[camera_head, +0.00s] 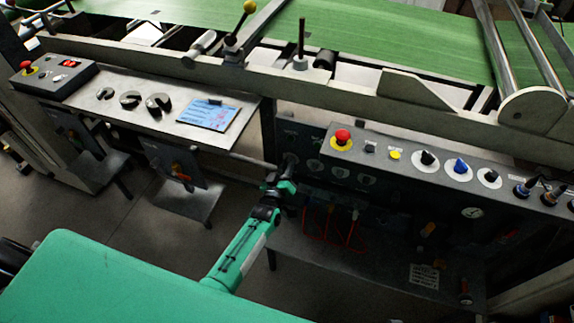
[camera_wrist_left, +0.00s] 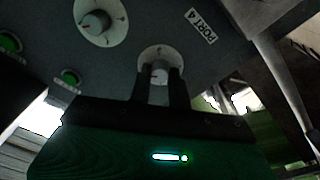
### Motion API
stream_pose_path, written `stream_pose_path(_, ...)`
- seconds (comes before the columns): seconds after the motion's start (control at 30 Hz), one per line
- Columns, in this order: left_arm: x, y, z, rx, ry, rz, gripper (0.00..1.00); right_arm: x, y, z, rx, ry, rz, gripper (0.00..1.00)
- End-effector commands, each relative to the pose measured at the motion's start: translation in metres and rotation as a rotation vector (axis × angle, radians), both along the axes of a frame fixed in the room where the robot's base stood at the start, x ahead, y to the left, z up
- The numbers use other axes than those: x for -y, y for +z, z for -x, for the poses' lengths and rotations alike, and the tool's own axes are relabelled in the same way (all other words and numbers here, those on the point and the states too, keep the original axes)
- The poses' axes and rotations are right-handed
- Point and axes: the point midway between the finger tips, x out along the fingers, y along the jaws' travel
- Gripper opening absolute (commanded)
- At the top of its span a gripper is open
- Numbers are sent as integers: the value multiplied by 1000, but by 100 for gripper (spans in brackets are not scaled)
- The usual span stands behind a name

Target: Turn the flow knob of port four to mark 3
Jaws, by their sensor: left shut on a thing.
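My left gripper (camera_head: 287,172) reaches the dark lower panel under the machine frame. In the left wrist view its two dark fingers (camera_wrist_left: 160,85) are shut on a small grey knob (camera_wrist_left: 159,72) on a round white dial plate (camera_wrist_left: 150,54). A tilted label reading PORT 4 (camera_wrist_left: 201,26) is beside this dial. The fingers cover much of the knob and the lower part of its dial, so its pointer and mark cannot be read. My right gripper is not in view.
Another dial knob with a red pointer (camera_wrist_left: 95,22) and a green button (camera_wrist_left: 70,77) are close by on the same panel. Above is a control box with a red stop button (camera_head: 342,137) and several knobs. A steel table (camera_head: 150,118) stands left.

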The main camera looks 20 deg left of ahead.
Motion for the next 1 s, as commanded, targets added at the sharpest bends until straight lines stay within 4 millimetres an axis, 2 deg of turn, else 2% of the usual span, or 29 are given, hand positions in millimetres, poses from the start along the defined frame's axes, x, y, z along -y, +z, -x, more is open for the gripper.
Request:
stream_pose_path(0.23,0,0,1,4,-1,-234,0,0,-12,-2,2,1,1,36)
stream_pose_path(0.6,0,0,1,17,-1,-585,0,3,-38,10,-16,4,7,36)
stream_pose_path(1.0,0,-1,1,30,-1,-964,0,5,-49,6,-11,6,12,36)
